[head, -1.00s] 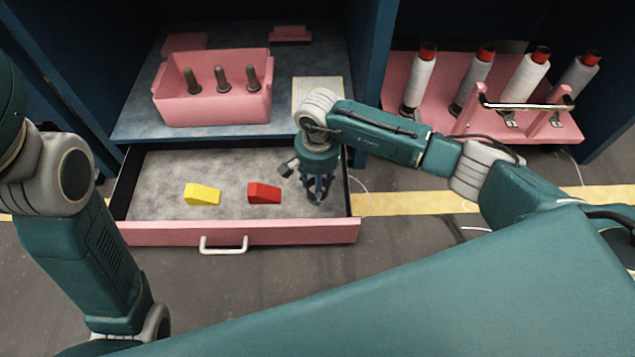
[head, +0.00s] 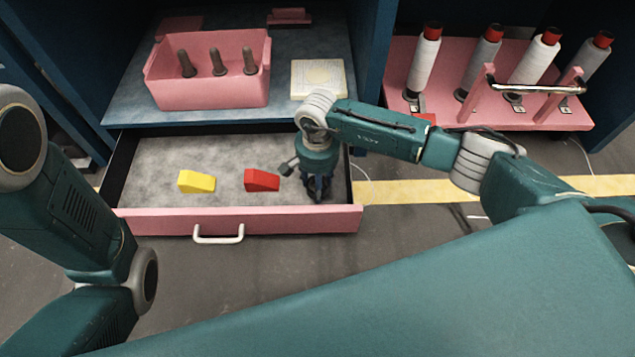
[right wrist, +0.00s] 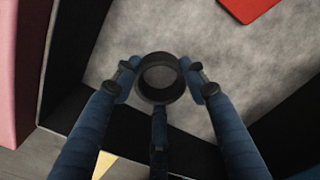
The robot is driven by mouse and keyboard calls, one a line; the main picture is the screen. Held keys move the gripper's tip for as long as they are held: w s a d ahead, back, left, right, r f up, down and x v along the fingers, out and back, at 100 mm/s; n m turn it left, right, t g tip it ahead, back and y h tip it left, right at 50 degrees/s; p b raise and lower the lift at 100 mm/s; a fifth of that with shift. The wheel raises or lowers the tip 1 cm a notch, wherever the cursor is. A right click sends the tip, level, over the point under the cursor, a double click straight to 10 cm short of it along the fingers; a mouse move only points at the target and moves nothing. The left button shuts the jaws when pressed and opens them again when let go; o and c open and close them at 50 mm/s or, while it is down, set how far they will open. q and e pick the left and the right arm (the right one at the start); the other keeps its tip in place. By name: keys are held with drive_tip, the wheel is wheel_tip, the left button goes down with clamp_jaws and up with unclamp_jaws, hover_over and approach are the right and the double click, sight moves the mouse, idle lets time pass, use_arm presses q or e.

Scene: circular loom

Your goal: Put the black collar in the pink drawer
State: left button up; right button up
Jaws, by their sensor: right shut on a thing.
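The pink drawer (head: 290,219) is pulled out, with a grey lined floor and a white handle. My right gripper (head: 318,194) points down inside its right end. In the right wrist view the right gripper (right wrist: 162,82) is shut on the black collar (right wrist: 158,96), a short dark ring, over the drawer floor near a corner. I cannot tell whether the collar touches the floor. In the head view the collar cannot be made out behind the fingers. My left arm is at the left edge; its gripper is out of view.
A yellow block (head: 197,181) and a red block (head: 262,180) lie in the drawer, left of my right gripper. Above stand a pink bin (head: 210,92) with dark pegs and a cream square pad (head: 318,79). A pink rack (head: 445,108) with thread spools is at right.

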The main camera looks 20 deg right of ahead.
drive_tip(key=shift+f+b, duration=0.3)
drive_tip(key=shift+f, duration=0.1)
drive_tip(key=o, duration=1.4)
drive_tip(key=shift+c, duration=0.2)
wheel_tip(320, 180, up, 12)
